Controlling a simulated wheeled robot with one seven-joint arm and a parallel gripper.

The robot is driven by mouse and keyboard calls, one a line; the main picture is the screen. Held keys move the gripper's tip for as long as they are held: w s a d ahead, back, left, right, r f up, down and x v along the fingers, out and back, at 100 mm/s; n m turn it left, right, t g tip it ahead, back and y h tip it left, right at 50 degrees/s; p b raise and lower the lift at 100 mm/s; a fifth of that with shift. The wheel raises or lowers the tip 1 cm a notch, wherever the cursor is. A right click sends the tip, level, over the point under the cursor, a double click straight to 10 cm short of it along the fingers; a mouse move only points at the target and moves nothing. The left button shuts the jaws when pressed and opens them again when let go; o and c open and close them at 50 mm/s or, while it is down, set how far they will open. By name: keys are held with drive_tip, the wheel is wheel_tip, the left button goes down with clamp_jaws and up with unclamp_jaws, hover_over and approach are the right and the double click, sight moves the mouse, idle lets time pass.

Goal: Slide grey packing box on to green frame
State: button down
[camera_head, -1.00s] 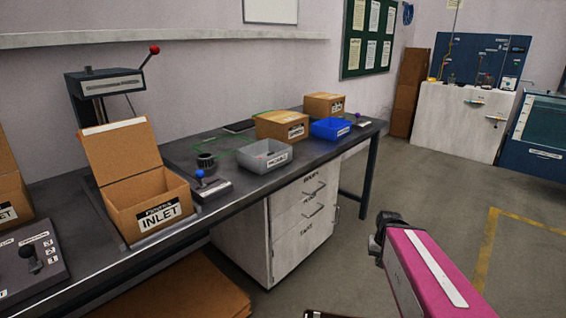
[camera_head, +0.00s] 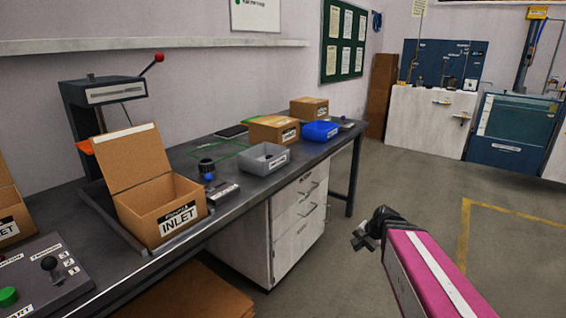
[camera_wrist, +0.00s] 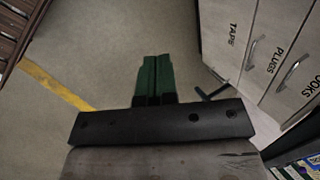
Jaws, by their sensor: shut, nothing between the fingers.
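The grey packing box (camera_head: 263,158), an open-topped bin with a white label, sits on the dark workbench near its front edge. The green frame (camera_head: 224,156) is a thin green outline lying on the bench top, left of the grey box and partly hidden behind it. The box appears to be beside the frame, not squarely in it. My gripper (camera_head: 358,240) is out over the floor, to the right of the bench and well away from the box. Its green fingers (camera_wrist: 157,60) are together and empty in the wrist view.
A blue bin (camera_head: 320,131) and a cardboard box (camera_head: 273,130) stand close to the grey box. A small blue-knobbed device (camera_head: 207,170) and an open INLET carton (camera_head: 165,212) stand to the left. White drawers (camera_head: 298,210) are under the bench. The floor right of my arm is clear.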

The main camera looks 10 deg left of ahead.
drive_tip(key=w+a+r+m+t+y, duration=0.2)
drive_tip(key=w+a+r+m+y, duration=0.4)
drive_tip(key=a+r, duration=0.4)
drive_tip(key=m+t+y, duration=0.3)
drive_tip(key=m+y, duration=0.3)
drive_tip(key=m, duration=0.5)
approach(277, 159)
drive_tip(key=x, duration=0.7)
drive_tip(key=shift+w+a+r, duration=0.1)
drive_tip(key=shift+w+a, duration=0.05)
drive_tip(key=shift+a, duration=0.1)
drive_tip(key=shift+a, duration=0.1)
drive_tip(key=x, duration=3)
drive_tip(key=shift+w+f, duration=0.35)
drive_tip(key=shift+w, duration=0.05)
drive_tip(key=shift+s, duration=0.1)
